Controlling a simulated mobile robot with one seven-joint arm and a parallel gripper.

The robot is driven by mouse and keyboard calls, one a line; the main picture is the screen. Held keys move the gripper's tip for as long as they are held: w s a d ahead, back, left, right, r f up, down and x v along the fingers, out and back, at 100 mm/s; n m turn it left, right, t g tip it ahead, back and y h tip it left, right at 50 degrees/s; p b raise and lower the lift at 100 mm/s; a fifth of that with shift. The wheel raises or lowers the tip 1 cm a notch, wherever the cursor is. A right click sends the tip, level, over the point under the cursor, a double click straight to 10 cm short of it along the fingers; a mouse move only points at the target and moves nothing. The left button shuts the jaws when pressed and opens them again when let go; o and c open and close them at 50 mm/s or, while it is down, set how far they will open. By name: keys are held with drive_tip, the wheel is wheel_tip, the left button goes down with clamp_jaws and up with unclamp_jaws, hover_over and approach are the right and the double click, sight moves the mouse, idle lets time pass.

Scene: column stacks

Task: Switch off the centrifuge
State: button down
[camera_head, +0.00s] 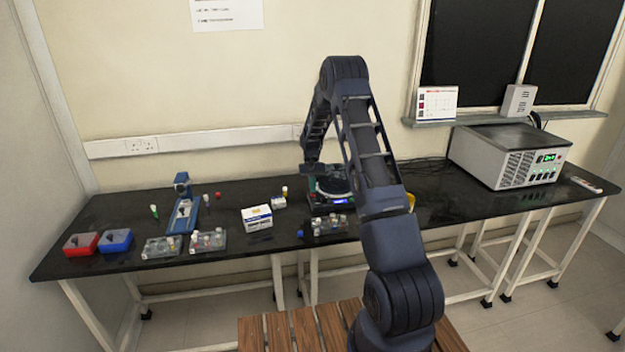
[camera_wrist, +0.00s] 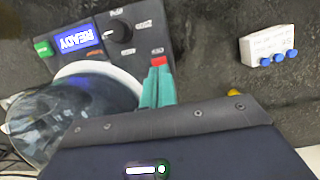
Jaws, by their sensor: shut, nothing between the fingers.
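The centrifuge (camera_head: 318,207) stands at the back middle of the black bench, partly hidden by my arm. In the wrist view its dark panel (camera_wrist: 138,45) carries a lit blue display (camera_wrist: 77,41) reading READY, a green button (camera_wrist: 43,49) and a black knob (camera_wrist: 120,30). A round, clear, white-rimmed lid (camera_wrist: 70,110) lies beside the panel. My gripper (camera_wrist: 157,75) has teal fingers, shut and empty, at the panel's edge. A small red part (camera_wrist: 158,61) shows right at the fingertips; I cannot tell whether they touch it.
A white block with blue-ended tubes (camera_wrist: 268,45) lies apart from the centrifuge. A white box (camera_head: 257,217), clear tube racks (camera_head: 208,241), a red bin (camera_head: 81,244) and a blue bin (camera_head: 115,240) stand to the left. A large grey instrument (camera_head: 507,155) stands at the right.

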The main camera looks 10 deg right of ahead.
drive_tip(key=shift+s+f, duration=0.15)
drive_tip(key=shift+f, duration=0.35)
